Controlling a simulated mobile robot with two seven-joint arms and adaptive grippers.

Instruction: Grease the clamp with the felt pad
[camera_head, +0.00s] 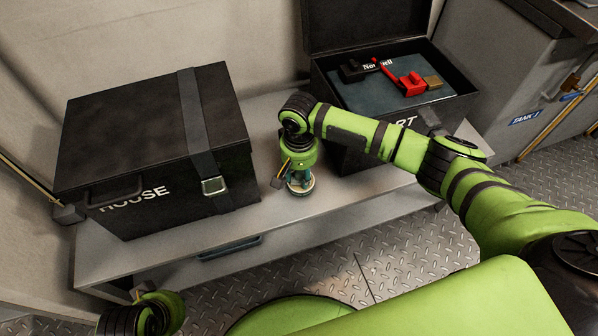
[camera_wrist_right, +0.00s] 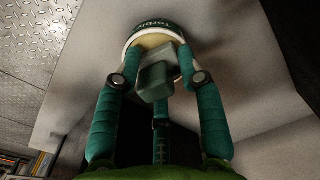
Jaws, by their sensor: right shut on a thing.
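My right gripper (camera_head: 299,180) points down over a small round tin (camera_head: 301,189) on the grey bench, between two black cases. In the right wrist view my right gripper (camera_wrist_right: 158,68) is shut on a grey-green block (camera_wrist_right: 155,82), likely the felt pad. The block is in front of the yellowish inside of the tin (camera_wrist_right: 132,30); I cannot tell whether it touches. A red clamp-like piece with a lever (camera_head: 408,84) lies in the open right case. Part of my left arm shows at the lower left, its gripper fingers out of sight.
The closed black case (camera_head: 150,140) marked HOUSE stands left on the bench (camera_head: 330,203). The open case (camera_head: 465,98) stands right, lid up, partly behind my right arm. Inside it, a black block (camera_head: 352,71) and a brown block (camera_head: 433,82) flank the red piece.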

